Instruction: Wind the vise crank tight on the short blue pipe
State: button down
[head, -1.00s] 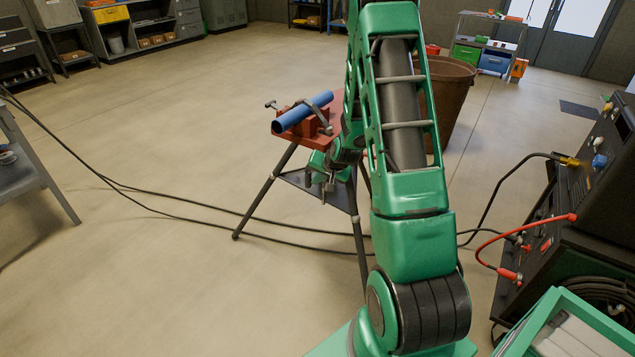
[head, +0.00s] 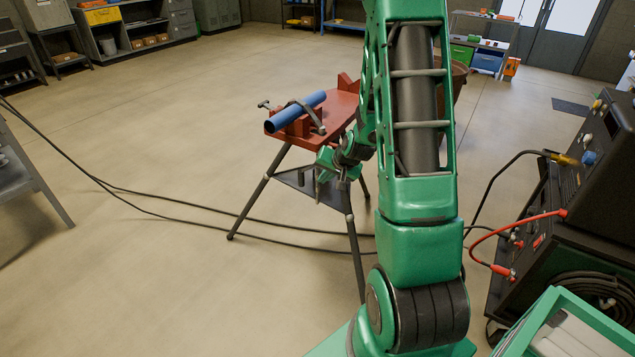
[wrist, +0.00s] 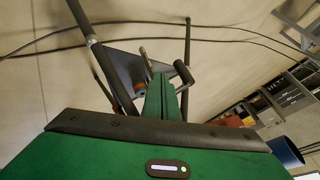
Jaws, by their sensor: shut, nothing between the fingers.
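The short blue pipe (head: 297,111) lies tilted across the red vise (head: 303,126) on the near left end of a red tripod stand. A dark curved arm of the vise crosses over the pipe. A small grey crank handle (head: 265,104) sticks out on the vise's left side. My gripper (head: 322,188) is shut and empty, pointing down beside the stand, lower than the red top and apart from the crank. In the wrist view, my gripper (wrist: 166,84) shows with the stand legs behind it. The blue pipe's open end (wrist: 286,152) is at lower right.
The red stand top (head: 340,107) has dark legs and a lower shelf. Black cables (head: 140,203) run across the floor. A dark machine (head: 590,165) with red and black leads stands at right, a green crate (head: 570,320) before it. Open floor lies left of the stand.

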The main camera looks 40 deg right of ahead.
jog(key=v, duration=0.5)
notch_tip(320, 180, down, 18)
jog(key=n+g+h, duration=0.5)
jog(key=n+h, duration=0.2)
jog(key=w+a+r+n+t+h, duration=0.3)
jog(key=w+a+r+n+t, duration=0.15)
jog(key=a+n, duration=0.2)
jog(key=w+a+r+n+t+h, duration=0.2)
jog(key=w+a+r+n+t, duration=0.1)
jog(key=w+a+n+t, duration=0.35)
jog(key=w+d, duration=0.3)
jog(key=d, duration=0.5)
jog(key=shift+m+g, duration=0.3)
jog(key=shift+m, duration=0.1)
jog(key=shift+s, duration=0.15)
